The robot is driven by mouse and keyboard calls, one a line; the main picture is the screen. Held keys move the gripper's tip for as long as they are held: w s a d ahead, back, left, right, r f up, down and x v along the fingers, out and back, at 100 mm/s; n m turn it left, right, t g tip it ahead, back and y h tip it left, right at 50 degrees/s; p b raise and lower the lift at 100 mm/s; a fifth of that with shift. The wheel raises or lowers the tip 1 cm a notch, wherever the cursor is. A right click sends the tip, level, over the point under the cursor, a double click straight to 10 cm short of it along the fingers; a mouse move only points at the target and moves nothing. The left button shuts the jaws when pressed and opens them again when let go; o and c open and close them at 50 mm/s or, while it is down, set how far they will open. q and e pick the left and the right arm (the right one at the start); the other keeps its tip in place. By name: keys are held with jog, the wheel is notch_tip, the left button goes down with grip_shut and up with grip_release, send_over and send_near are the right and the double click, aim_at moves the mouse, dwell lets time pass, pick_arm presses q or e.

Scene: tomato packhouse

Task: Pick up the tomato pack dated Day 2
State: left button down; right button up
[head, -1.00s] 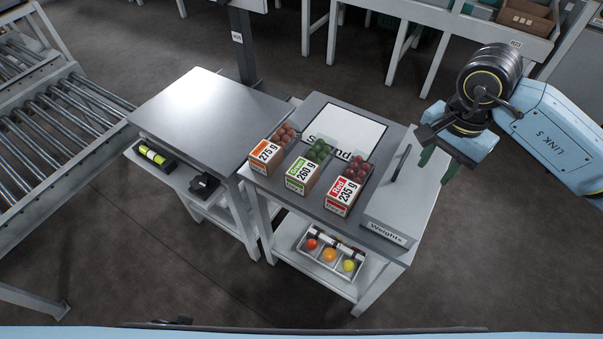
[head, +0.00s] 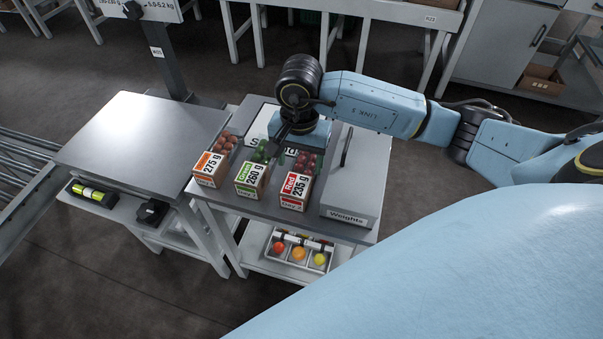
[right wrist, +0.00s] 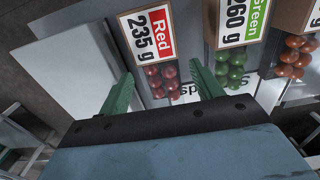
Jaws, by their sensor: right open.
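Three tomato packs stand in a row on the grey table: orange-label 275 g (head: 208,168), Green 260 g (head: 250,178) and Red 235 g (head: 296,188). Small date lines show under the weights; the red pack's seems to read Day 2, the others are too small to read surely. My right gripper (head: 288,147) is over the back of the red and green packs. In the right wrist view its green fingers (right wrist: 163,88) are open, with the red tomatoes (right wrist: 162,82) of the Red pack (right wrist: 145,35) between them in the picture, nothing held. My left gripper is not in view.
A grey box marked Weights (head: 350,196) stands right of the red pack, with an upright handle. A sheet with partly hidden lettering (head: 258,122) lies behind the packs. A lower tray (head: 299,257) holds coloured balls. The left table's top (head: 145,130) is bare.

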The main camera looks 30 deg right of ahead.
aim_at(302, 169)
jog(key=shift+w+d+f+b, duration=0.1)
jog(key=shift+f+b, duration=0.15)
jog(key=shift+f, duration=0.65)
jog(key=shift+s+d+f+b, duration=0.15)
jog(key=shift+f+b, duration=0.15)
jog(key=shift+f, duration=0.6)
jog(key=shift+w+d+f+b, duration=0.15)
jog(key=shift+f+b, duration=0.1)
jog(key=shift+f, duration=0.65)
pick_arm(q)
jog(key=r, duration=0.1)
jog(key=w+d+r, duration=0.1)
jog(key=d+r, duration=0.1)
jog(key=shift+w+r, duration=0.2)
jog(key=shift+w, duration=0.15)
pick_arm(e)
jog(key=shift+r, duration=0.1)
jog(key=c, duration=0.9)
